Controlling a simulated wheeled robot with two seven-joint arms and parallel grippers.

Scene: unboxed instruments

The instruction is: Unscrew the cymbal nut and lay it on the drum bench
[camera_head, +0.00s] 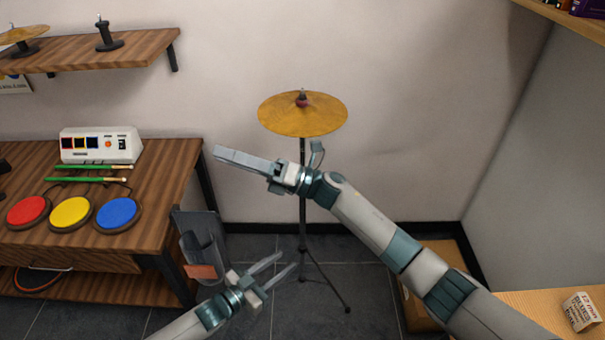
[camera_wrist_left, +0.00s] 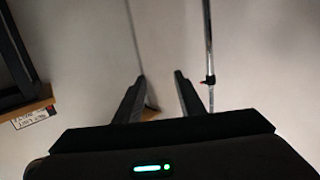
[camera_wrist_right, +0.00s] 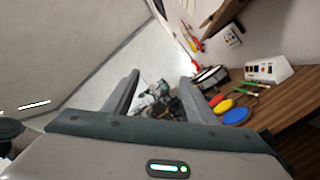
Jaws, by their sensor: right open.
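The gold cymbal (camera_head: 275,117) sits level on top of its stand (camera_head: 302,215) against the wall. A small dark-red piece with a grey tip (camera_head: 302,98) is at its centre; it is too small to tell nut from felt. The wooden drum bench (camera_head: 165,168) is at the left. My right gripper (camera_head: 217,154) is open and empty, in front of the stand and pointing left towards the bench. My left gripper (camera_head: 287,260) is open and empty, low beside the bench. The left wrist view shows the stand's pole (camera_wrist_left: 207,40) right of its fingers.
Red (camera_head: 27,211), yellow (camera_head: 71,214) and blue (camera_head: 116,214) pads, green sticks (camera_head: 90,180) and a white module (camera_head: 100,145) occupy the bench. A wall shelf (camera_head: 120,50) overhangs it. Bare bench surface shows at its right end. A box (camera_head: 581,311) stands lower right.

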